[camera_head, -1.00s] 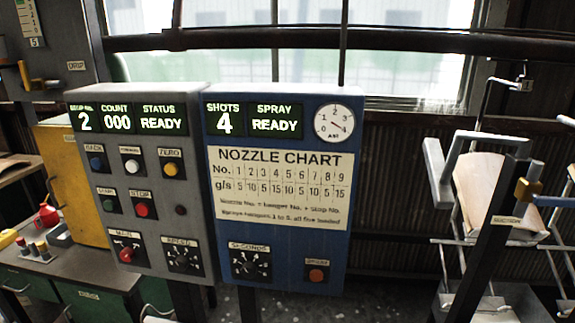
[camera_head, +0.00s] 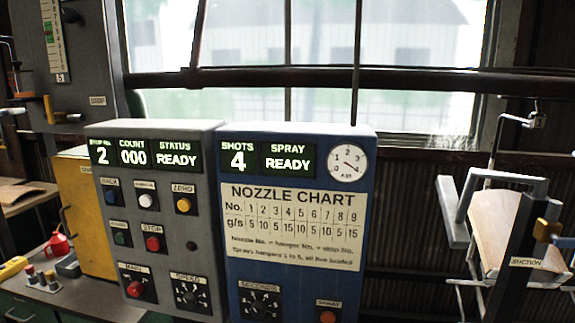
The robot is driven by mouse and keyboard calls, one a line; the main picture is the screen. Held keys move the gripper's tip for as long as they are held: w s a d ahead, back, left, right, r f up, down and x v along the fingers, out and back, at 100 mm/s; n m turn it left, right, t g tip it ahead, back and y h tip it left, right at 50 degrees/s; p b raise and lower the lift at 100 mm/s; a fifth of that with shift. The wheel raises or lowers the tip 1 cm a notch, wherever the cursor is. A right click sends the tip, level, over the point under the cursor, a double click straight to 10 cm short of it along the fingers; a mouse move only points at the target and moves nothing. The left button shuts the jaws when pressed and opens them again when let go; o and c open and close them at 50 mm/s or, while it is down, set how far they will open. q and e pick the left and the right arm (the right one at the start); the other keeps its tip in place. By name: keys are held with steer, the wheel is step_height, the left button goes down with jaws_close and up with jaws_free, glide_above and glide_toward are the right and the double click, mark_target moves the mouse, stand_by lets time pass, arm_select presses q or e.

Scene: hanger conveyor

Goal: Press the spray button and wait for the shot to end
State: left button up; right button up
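The spray button (camera_head: 327,317) is an orange round button under a "SPRAY" label, low on the right of the blue spray panel (camera_head: 300,282). It sits at the bottom edge of the head view, partly cut off. The panel's display (camera_head: 260,157) reads SHOTS 4 and SPRAY READY. A round pressure gauge (camera_head: 348,164) is to its right. A black SECONDS dial (camera_head: 260,304) is left of the button. Neither of my grippers shows in the view.
A grey control panel (camera_head: 205,250) stands left of the blue one, its display (camera_head: 145,153) reading 2, COUNT 000, STATUS READY. A nozzle chart (camera_head: 290,225) is on the blue panel. Metal frames with a suction label (camera_head: 526,262) stand at right.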

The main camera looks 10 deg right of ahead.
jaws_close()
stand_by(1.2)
